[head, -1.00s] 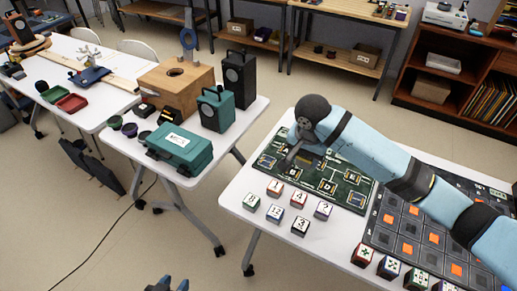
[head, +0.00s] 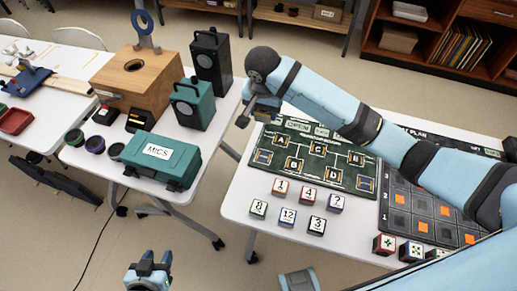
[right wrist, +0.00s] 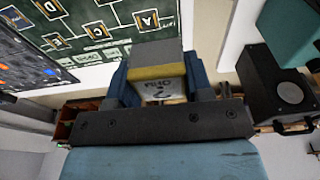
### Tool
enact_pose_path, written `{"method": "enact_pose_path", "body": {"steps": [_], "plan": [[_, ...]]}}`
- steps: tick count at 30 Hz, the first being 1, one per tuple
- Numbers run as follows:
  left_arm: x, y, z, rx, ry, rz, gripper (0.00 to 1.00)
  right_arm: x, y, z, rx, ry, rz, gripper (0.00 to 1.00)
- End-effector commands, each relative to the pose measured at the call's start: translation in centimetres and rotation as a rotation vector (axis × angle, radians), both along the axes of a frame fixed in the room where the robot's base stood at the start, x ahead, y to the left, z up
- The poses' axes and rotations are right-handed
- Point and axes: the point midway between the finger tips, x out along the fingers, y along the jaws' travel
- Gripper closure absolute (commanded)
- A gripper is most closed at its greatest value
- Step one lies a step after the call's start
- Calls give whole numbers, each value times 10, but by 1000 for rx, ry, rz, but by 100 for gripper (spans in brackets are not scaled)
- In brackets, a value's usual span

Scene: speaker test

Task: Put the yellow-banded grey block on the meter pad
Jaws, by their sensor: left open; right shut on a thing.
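The grey block with a yellow band (right wrist: 157,68) is between the blue fingers of my right gripper in the right wrist view. A white face with dark lettering shows below its band. In the head view my right gripper (head: 246,112) is shut on it, near the far left corner of the green board; the block is hard to make out there. My left gripper (head: 152,262) is open and empty at the bottom, apart from the tables. I cannot tell which thing is the meter pad.
The left table holds a teal MICS case (head: 160,156), a teal speaker (head: 192,104), a black speaker (head: 211,62), a wooden box (head: 135,75) and small bowls. The right table holds a green board (head: 318,158), numbered cubes (head: 288,216) and a dark grid board (head: 418,210).

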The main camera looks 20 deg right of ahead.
Motion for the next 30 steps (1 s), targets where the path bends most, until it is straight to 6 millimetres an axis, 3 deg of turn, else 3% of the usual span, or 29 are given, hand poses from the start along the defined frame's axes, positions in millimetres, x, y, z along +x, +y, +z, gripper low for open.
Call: {"method": "enact_pose_path", "body": {"steps": [15,25,30], "plan": [[-2,-1,-10,-5,16,3,57,-1,-1,-129,-2,2,0,78],[-1,-1,-10,-9,14,6,57,-1,-1,-159,-2,1,0,78],[0,-2,-13,-11,16,6,57,-1,-1,-185,-2,2,0,78]]}}
